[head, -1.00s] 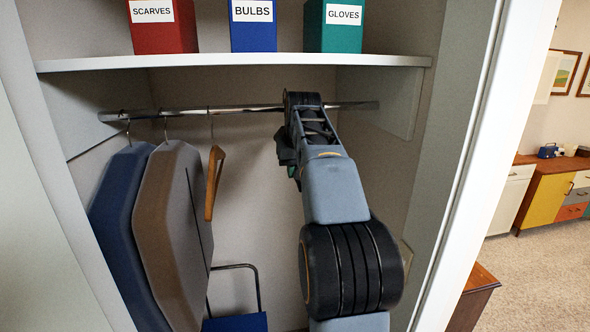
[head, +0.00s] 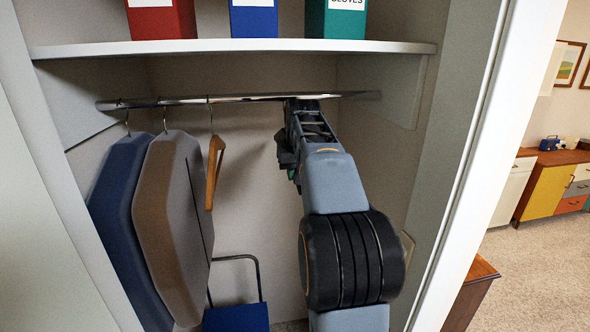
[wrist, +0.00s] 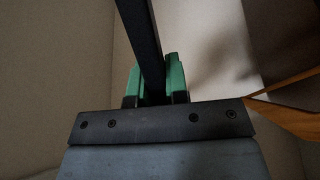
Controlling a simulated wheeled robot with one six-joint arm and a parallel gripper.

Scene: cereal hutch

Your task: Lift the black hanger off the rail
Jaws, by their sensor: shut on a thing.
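In the wrist view my gripper (wrist: 157,84) has its green fingers on either side of a flat black bar of the black hanger (wrist: 140,32), shut on it. The bar runs up and out of the top of that view. In the head view my gripper (head: 287,160) is mostly hidden by my arm, just below the rail (head: 240,99). The black hanger cannot be made out there, so I cannot tell how its hook sits on the rail.
A wooden hanger (head: 212,175) hangs on the rail left of my arm, beside brown (head: 165,220) and blue (head: 118,210) garment covers. A white shelf (head: 240,47) with boxes lies above the rail. The closet's side wall (head: 440,130) is on the right.

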